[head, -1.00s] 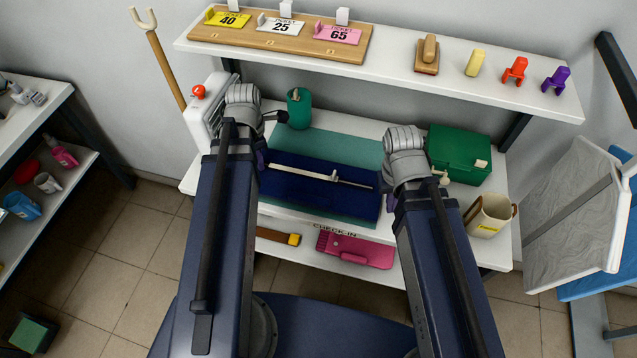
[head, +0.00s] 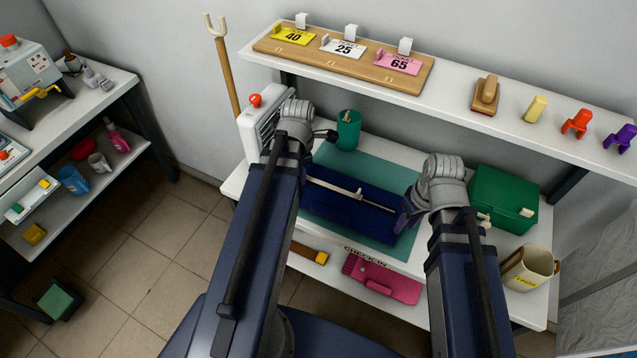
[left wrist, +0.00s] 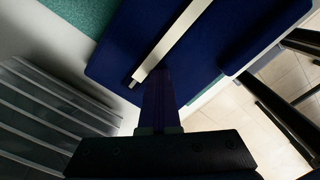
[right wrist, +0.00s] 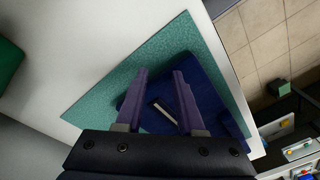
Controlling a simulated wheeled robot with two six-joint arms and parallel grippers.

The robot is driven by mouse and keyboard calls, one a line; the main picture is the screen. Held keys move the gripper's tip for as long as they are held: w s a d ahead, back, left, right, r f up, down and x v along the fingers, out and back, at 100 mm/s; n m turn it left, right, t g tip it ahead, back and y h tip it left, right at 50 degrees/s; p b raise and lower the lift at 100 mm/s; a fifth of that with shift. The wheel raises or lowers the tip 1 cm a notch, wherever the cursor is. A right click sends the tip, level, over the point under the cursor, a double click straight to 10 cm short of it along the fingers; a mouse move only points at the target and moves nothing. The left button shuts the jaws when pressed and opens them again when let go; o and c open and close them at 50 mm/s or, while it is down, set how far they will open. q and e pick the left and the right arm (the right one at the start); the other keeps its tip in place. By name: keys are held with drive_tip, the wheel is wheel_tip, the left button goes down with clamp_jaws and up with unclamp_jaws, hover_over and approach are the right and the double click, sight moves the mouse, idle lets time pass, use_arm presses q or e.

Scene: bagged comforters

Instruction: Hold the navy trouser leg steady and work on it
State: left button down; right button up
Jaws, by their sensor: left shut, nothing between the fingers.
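The navy trouser leg (head: 345,203) lies flat on a teal mat (head: 340,158) on the white bench. A pale narrow bar (head: 350,190) lies lengthwise on the leg. My left gripper (left wrist: 158,85) is shut and empty, over the leg near one end of the bar. In the head view my left wrist mostly hides its fingers. My right gripper (right wrist: 163,90) is open, its purple fingers apart, above the other end of the leg. The leg and bar show between its fingers in the right wrist view. I cannot tell whether either gripper touches the cloth.
A teal canister (head: 348,130) stands behind the mat, a white ribbed unit (head: 262,125) at left. A shelf (head: 460,92) with numbered tickets overhangs the back. A pink item (head: 385,280) sits below the bench top.

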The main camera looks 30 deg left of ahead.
drive_tip(key=w+a+n+y, duration=0.1)
drive_tip(key=a+n, duration=0.1)
drive_tip(key=w+a+r+n+y, duration=0.1)
drive_tip(key=a+n, duration=0.2)
drive_tip(key=a+n+y, duration=0.1)
drive_tip(key=a+n, duration=0.1)
drive_tip(key=a, duration=0.1)
drive_tip(key=shift+w+a+r, duration=0.1)
drive_tip(key=shift+w+r, duration=0.05)
drive_tip(key=shift+w, duration=0.25)
drive_tip(key=shift+w+a+r+n+y, duration=0.15)
drive_tip(key=shift+a+n+y, duration=0.15)
drive_tip(key=shift+a+n, duration=0.35)
drive_tip(key=shift+d, duration=0.15)
clamp_jaws()
